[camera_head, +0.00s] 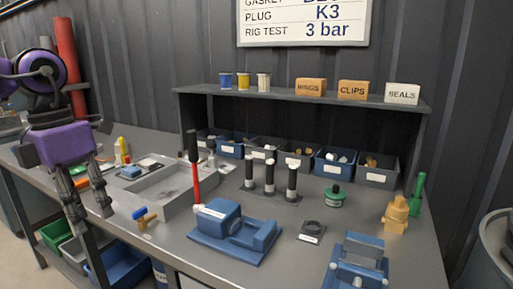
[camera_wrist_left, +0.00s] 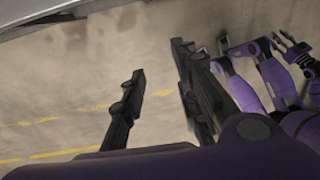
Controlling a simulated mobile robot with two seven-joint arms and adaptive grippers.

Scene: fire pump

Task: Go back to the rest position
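My left gripper (camera_head: 91,224) hangs at the left of the head view, fingers pointing down, in front of the bench's front edge. Its two dark fingers are apart with nothing between them. In the left wrist view the fingers (camera_wrist_left: 160,95) are also spread, with only bare floor and yellow lines behind them. My right gripper is not in the head view. Purple links of mine and a small dark gripper-like end (camera_wrist_left: 293,45) show at the right of the wrist view, too small to read its state.
Bins (camera_head: 55,236) stand below.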

